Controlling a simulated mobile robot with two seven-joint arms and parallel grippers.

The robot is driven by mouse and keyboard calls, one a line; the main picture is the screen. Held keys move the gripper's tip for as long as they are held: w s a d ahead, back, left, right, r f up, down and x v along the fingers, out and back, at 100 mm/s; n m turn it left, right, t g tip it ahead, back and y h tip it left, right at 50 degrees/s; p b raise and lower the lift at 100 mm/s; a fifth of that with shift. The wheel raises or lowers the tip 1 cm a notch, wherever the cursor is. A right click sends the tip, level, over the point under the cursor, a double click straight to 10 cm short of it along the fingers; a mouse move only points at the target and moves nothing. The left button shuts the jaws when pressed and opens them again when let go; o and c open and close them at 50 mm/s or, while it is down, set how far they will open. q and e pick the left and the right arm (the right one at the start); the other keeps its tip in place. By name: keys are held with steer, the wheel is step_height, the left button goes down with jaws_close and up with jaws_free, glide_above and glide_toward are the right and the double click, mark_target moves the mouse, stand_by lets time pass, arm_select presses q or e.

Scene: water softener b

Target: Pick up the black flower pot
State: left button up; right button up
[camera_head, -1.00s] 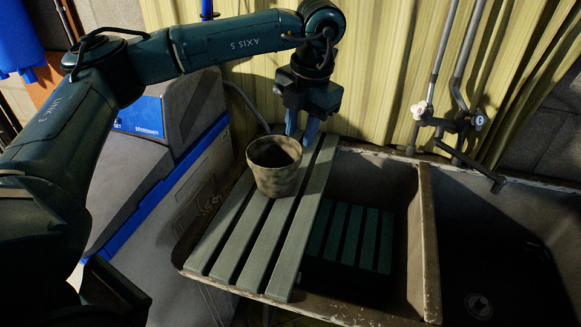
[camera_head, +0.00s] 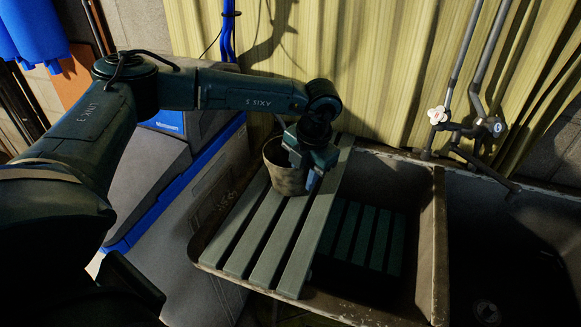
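The flower pot (camera_head: 285,178) looks grey-brown and mottled rather than black. It stands upright on the grey-green slatted board (camera_head: 262,240) over the left part of the sink. My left gripper (camera_head: 305,174) is at the pot's right rim, pointing down. One blue fingertip shows at the pot's right side; the other is hard to make out against the rim and the pot's opening. The gripper hides the right part of the pot, and I cannot tell whether the fingers touch it. My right gripper is out of view.
The sink (camera_head: 433,250) has a worn divider and a dark right basin. A tap with pipes (camera_head: 462,128) stands behind it. A grey and blue cabinet (camera_head: 170,205) is at the left. A yellowish corrugated wall (camera_head: 380,70) closes the back. Another slatted piece lies inside the sink.

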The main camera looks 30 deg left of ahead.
arm_select(q)
steer(key=shift+f, duration=0.2)
steer(key=shift+c, duration=1.4)
steer(key=c, duration=0.3)
jaws_close()
steer(key=shift+r, duration=0.1)
